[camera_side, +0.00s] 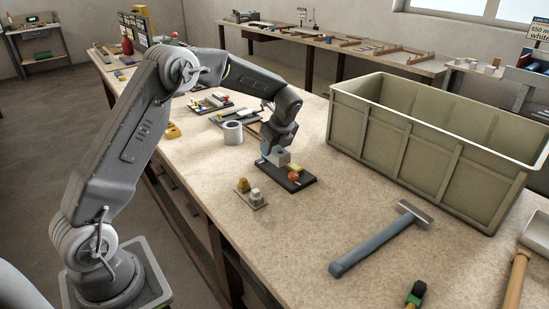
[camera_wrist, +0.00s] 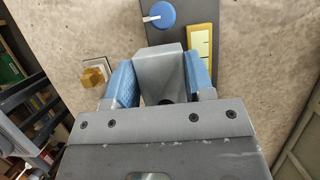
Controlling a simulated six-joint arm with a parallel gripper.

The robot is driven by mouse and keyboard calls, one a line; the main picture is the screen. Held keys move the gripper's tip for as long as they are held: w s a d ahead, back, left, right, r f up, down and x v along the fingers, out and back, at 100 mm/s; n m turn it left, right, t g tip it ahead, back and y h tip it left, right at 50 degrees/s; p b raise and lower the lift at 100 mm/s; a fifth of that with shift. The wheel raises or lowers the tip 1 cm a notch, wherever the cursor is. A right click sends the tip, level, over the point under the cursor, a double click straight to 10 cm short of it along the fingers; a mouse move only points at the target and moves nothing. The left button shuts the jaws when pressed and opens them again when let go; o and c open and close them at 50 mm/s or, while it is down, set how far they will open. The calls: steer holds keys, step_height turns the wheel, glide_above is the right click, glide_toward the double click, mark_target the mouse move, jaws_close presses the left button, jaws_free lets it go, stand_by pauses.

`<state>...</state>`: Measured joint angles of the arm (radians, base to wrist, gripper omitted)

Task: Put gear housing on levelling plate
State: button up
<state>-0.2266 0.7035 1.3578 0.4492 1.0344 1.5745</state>
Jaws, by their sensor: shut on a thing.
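The gear housing is a grey angular block (camera_side: 281,158), also seen in the wrist view (camera_wrist: 160,62). My gripper (camera_side: 272,153) is shut on it, with a blue finger pad against each side in the wrist view (camera_wrist: 157,80). A dark rectangular plate (camera_side: 299,186), which I take as the levelling plate, lies below it; part of it shows in the wrist view (camera_wrist: 205,10). I cannot tell whether the housing touches the plate.
A small beige plate (camera_side: 262,205) with a gold and a whitish block is close by, nearer the camera. A grey ring (camera_side: 233,133) stands behind. A large olive crate (camera_side: 400,150) is at the right. A hammer (camera_side: 380,238) lies in front, with bare table around it.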

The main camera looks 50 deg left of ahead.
mark_target(274, 160)
steer(key=shift+w+d, duration=0.15)
steer(key=shift+f, duration=2.05)
steer(key=shift+f, duration=0.3)
steer(key=o, duration=1.3)
steer(key=shift+f, duration=0.2)
